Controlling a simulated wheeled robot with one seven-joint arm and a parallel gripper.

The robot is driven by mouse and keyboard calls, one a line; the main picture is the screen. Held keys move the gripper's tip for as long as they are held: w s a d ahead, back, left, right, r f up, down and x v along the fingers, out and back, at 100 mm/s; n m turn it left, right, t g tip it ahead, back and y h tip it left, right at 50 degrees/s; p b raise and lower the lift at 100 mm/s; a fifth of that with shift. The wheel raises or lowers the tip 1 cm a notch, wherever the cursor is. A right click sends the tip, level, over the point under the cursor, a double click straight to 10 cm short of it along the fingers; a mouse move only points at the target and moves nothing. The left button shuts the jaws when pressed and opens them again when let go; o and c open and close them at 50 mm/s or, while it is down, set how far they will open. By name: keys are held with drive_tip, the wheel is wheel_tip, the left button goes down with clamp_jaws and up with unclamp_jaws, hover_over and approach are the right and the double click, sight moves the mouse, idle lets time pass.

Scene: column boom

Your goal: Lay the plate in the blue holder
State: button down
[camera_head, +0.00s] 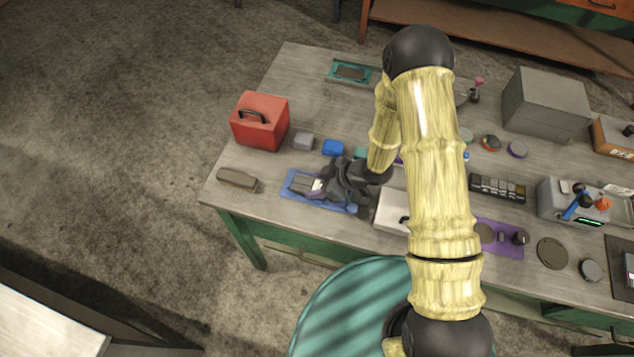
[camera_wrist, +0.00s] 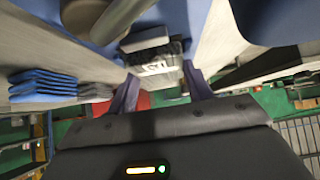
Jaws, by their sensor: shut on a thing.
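The blue holder (camera_head: 306,199) lies flat near the front left edge of the workbench. My gripper (camera_head: 326,188) is low over it, reaching in from the right. It is shut on the plate (camera_head: 302,183), a small grey piece with a white part near the fingers. The plate is over the holder. I cannot tell whether it rests on the holder's floor or is just above it. In the wrist view the plate (camera_wrist: 158,62) shows pale with dark lettering between the two fingers (camera_wrist: 163,88). My wrist hides the right part of the holder.
A red toolbox (camera_head: 260,122), a grey block (camera_head: 303,141) and a blue block (camera_head: 333,148) stand behind. A dark bar (camera_head: 237,180) lies to the left. A white box (camera_head: 392,211) stands close to the right. A teal holder (camera_head: 348,72) lies at the back.

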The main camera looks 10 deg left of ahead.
drive_tip(key=c, duration=0.6)
unclamp_jaws()
drive_tip(key=shift+r, duration=0.15)
drive_tip(key=v, duration=1.2)
drive_tip(key=shift+b, duration=0.35)
